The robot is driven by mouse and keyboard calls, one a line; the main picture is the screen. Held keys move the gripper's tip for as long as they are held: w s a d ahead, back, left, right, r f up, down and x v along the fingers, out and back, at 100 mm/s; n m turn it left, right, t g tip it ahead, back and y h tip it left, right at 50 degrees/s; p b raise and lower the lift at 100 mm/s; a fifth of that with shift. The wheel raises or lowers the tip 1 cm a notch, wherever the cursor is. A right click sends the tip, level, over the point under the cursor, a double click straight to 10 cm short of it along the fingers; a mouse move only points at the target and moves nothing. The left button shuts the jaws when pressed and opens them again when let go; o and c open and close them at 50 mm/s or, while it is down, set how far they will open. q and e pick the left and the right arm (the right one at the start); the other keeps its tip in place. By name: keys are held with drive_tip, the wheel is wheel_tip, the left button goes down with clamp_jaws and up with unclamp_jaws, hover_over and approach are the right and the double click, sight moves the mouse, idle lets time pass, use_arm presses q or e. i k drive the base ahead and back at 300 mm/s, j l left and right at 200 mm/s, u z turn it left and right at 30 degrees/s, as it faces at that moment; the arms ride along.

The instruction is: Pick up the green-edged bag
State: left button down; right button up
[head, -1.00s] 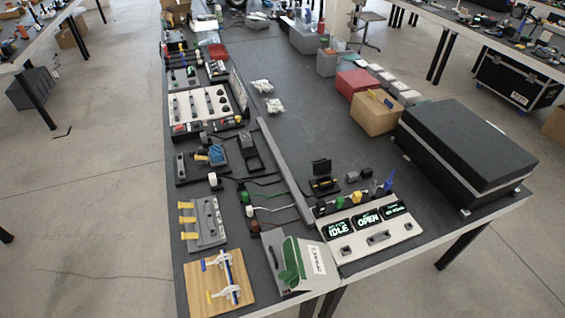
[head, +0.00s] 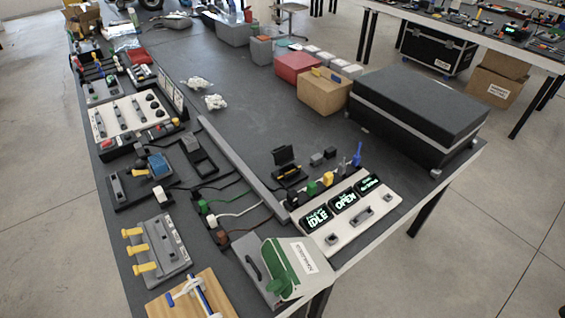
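Neither of my grippers shows in the head view.
A large black case (head: 420,112) fills the right side. Two small clear packets (head: 215,102) lie mid-table.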

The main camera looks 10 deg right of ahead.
sight(309, 271)
drive_tip(key=k+j+z, duration=0.1)
drive_tip(key=k, duration=0.15)
drive_tip(key=i+j+z, duration=0.2)
drive_tip(key=j+z, duration=0.2)
drive_tip(key=k+j+z, duration=0.1)
drive_tip(key=j+z, duration=0.15)
drive_tip(key=i+j+z, duration=0.25)
drive_tip(key=i+l+u, duration=0.1)
drive_tip(key=l+u, duration=0.15)
drive_tip(key=u, duration=0.25)
drive_tip(key=l+u, duration=0.3)
drive_tip(key=u, duration=0.15)
drive_tip(key=l+u, duration=0.35)
drive_tip(key=u, duration=0.15)
drive_tip(key=l+u, duration=0.3)
drive_tip(key=u, duration=0.2)
